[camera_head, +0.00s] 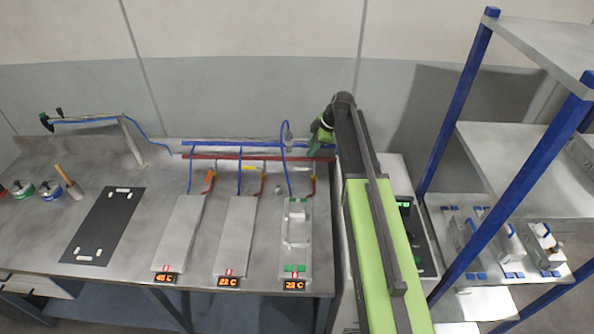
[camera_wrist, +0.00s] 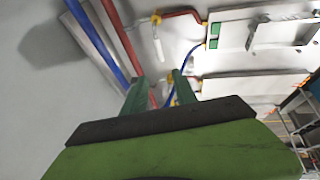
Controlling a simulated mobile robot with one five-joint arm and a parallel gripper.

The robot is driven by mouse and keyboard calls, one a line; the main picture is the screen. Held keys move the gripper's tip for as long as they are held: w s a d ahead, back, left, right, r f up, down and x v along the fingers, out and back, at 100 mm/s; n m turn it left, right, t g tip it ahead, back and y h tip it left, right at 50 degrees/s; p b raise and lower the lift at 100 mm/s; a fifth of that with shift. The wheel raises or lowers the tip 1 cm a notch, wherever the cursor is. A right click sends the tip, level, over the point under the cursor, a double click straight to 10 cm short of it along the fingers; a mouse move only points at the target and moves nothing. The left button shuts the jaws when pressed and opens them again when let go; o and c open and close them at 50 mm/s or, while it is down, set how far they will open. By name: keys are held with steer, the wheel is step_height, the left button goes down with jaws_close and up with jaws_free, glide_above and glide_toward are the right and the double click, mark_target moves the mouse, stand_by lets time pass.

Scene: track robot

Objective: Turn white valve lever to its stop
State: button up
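In the wrist view a white lever (camera_wrist: 157,45) hangs from a yellow fitting on the red pipe, which I take to be the white valve lever. It lies beyond my gripper (camera_wrist: 157,77), whose two green fingers are apart. No contact between fingers and lever shows. In the head view my gripper (camera_head: 321,141) is above the right end of the pipes; its fingertips are hard to make out there.
A red pipe (camera_head: 230,156) and a blue pipe (camera_head: 225,142) run along the back of the bench. Grey plates, the right one with a bracket (camera_head: 297,230), lie in front. A dark mat (camera_head: 106,222) lies left. A blue-post shelf (camera_head: 461,120) stands right of my arm.

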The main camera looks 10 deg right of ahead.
mark_target(298, 169)
steer(key=b+x, duration=1)
steer(key=x, duration=0.3)
steer(key=shift+s, duration=0.1)
jaws_close()
steer(key=shift+a, duration=0.1)
stand_by(0.7)
